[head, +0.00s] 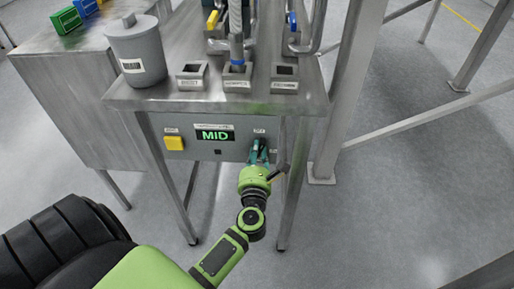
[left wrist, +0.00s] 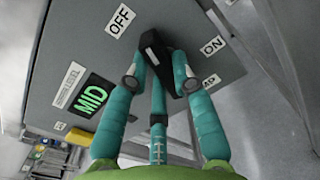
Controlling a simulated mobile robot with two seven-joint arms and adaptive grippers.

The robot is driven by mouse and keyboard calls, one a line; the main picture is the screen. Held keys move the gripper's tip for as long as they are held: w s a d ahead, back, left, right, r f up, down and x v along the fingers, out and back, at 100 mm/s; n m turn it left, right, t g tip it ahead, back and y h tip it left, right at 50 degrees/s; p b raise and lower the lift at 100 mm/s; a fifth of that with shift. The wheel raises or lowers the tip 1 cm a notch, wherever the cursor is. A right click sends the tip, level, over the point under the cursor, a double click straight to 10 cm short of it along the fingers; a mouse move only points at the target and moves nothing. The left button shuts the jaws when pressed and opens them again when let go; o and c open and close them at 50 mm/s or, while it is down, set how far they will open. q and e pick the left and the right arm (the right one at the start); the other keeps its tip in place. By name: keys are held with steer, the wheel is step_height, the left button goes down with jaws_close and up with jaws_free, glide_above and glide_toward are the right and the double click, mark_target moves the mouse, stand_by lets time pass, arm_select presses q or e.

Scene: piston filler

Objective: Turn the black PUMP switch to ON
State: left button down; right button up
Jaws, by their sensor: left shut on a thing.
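The black PUMP switch (left wrist: 160,56) is a knob on the grey panel (head: 208,150) under the steel table. In the left wrist view, its raised end points up, nearer the OFF label (left wrist: 121,18) than the ON label (left wrist: 213,46). My left gripper (left wrist: 157,82) is shut on the switch, with teal fingers on both sides of it. In the head view, this gripper (head: 259,154) is at the panel's right part and hides most of the switch. My right gripper is not in view.
A green MID display (head: 215,135) and a yellow button (head: 174,143) sit left of the switch. A table leg (head: 295,185) stands close to the right of my left gripper. A grey lidded bin (head: 136,52) stands on the table.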

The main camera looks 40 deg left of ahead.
arm_select(q)
steer(key=shift+w+d+m+p, duration=0.15)
steer(key=shift+m+p, duration=1.8)
steer(key=shift+m, duration=1.55)
steer(key=shift+d+m+p, duration=0.1)
steer(key=shift+m+p, duration=1.8)
steer(key=shift+m, duration=1.6)
steer(key=c, duration=1)
jaws_free()
steer(key=shift+c, duration=0.2)
